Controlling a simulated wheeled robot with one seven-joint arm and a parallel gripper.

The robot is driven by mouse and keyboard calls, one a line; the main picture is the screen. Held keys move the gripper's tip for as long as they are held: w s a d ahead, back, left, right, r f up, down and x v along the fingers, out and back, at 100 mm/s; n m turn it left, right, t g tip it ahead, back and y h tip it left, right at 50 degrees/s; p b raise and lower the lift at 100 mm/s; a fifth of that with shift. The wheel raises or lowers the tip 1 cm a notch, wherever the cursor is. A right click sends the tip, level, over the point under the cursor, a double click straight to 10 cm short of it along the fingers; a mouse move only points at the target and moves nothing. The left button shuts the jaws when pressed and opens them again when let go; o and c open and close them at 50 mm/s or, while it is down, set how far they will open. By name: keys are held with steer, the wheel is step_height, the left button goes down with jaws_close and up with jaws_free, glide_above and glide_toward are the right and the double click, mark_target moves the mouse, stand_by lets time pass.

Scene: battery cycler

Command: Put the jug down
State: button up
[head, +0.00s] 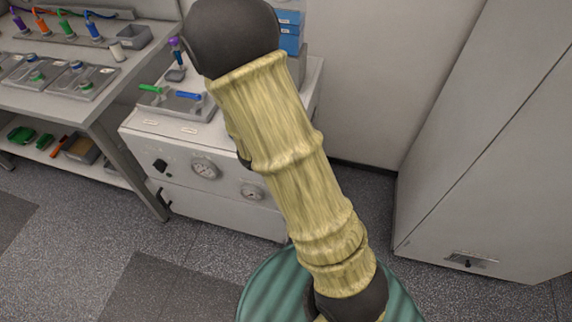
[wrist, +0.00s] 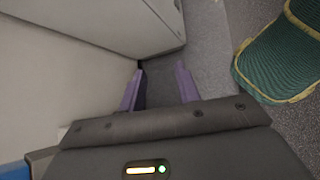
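No jug can be made out in either view. My gripper (wrist: 160,84) shows in the wrist view with its two purple fingers apart and nothing between them. Below the fingers there is a grey wall and cabinet side, with a strip of floor. In the head view my arm, in a yellowish sleeve with dark joints, crosses the middle and hides part of the bench behind it. My gripper does not show in the head view.
A white cabinet with gauges (head: 203,169) holds a tray (head: 190,107) with green- and blue-handled items. Blue boxes (head: 290,32) stand behind it. A workbench (head: 60,52) with several coloured tools is at left, a tall grey cabinet (head: 490,150) at right. Floor (head: 90,235) is clear at front left.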

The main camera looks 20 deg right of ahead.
steer(key=w+a+r+m+t+y, duration=0.1)
steer(key=a+r+m+t+y, duration=0.3)
steer(key=a+r+m+y, duration=0.3)
steer(key=a+m+y, duration=0.2)
steer(key=m, duration=0.1)
steer(key=shift+r+t+y, duration=0.3)
steer(key=shift+r, duration=0.1)
